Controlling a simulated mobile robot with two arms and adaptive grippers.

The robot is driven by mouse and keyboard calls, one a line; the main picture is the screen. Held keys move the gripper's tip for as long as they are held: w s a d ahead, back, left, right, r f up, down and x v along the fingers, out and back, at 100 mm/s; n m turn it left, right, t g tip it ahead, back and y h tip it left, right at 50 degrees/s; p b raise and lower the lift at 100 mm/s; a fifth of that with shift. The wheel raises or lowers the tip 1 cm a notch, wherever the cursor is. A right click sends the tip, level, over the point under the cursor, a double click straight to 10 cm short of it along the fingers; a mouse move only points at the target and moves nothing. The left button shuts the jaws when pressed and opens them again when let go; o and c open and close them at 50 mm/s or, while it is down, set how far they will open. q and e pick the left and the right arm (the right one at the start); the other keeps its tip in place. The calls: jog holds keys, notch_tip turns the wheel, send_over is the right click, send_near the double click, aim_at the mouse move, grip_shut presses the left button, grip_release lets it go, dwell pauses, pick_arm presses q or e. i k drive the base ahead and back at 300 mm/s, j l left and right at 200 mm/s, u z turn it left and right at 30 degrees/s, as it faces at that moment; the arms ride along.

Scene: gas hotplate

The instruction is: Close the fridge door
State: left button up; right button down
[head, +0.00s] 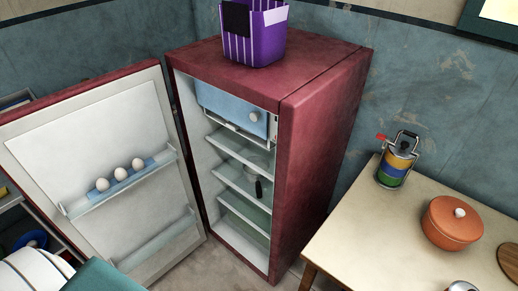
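The dark red fridge (325,140) stands against the wall in the middle of the head view. Its door (80,140) is wide open, swung to the left with its white inner side facing me. Three eggs (120,174) sit on a door shelf. Inside the fridge are a blue freezer flap (230,107), glass shelves (242,150) and a small dark object (258,188) on one shelf. Neither of my grippers can be seen in the head view.
A purple striped basket (262,40) stands on the fridge. A table (345,240) at the right holds an orange pot (456,222) and a striped canister (396,165). Shelving with crockery (25,272) is at the lower left. Some floor shows before the fridge.

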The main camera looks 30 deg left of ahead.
aim_at(55, 148)
jog(key=u, duration=0.65)
